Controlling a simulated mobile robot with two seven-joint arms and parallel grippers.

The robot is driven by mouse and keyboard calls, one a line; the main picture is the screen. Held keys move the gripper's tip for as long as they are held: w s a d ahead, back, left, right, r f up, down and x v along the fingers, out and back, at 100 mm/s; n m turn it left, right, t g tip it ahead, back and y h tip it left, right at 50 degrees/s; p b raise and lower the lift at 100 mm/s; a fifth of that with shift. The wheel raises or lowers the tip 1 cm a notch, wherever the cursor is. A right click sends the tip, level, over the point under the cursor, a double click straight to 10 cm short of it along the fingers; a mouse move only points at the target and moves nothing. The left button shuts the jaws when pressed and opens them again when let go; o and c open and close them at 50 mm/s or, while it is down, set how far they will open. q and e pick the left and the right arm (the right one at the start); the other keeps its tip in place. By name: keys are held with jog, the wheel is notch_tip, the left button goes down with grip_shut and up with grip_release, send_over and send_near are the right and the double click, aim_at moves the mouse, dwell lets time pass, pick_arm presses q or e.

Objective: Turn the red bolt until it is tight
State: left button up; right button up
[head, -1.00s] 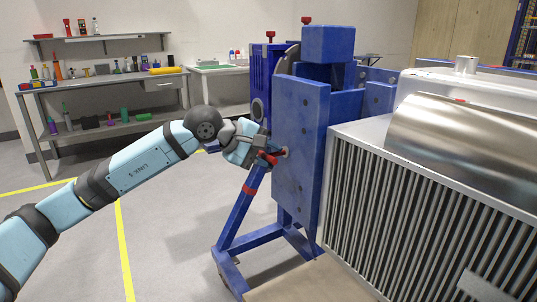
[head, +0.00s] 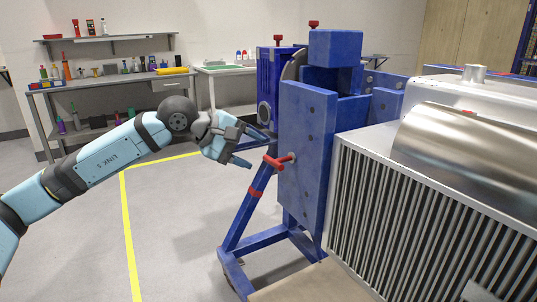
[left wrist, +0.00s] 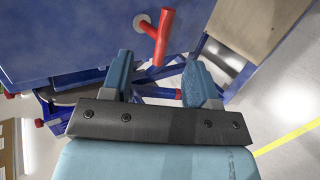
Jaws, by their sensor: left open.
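The red bolt (head: 280,161) is a T-shaped handle on the side face of the blue jig (head: 304,150). In the left wrist view the red bolt (left wrist: 161,38) stands out from a pale round seat on the blue plate. My left gripper (head: 255,149) is open and empty, a little to the left of the bolt and apart from it, with its fingers pointing towards the jig. In the left wrist view the two fingers of my left gripper (left wrist: 160,68) are spread wide, with the bolt beyond them. My right gripper is not in view.
A large ribbed metal unit (head: 410,225) stands close on the right of the jig. The jig's slanted blue legs (head: 247,215) stand below my gripper. A workbench (head: 115,82) with tools is at the back left. The floor at left is clear.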

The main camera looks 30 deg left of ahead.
pick_arm(q)
jog(key=v, duration=0.6)
jog(key=shift+s, duration=0.2)
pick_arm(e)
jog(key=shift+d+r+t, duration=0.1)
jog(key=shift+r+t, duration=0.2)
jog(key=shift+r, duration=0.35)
pick_arm(q)
jog(key=shift+a, duration=0.1)
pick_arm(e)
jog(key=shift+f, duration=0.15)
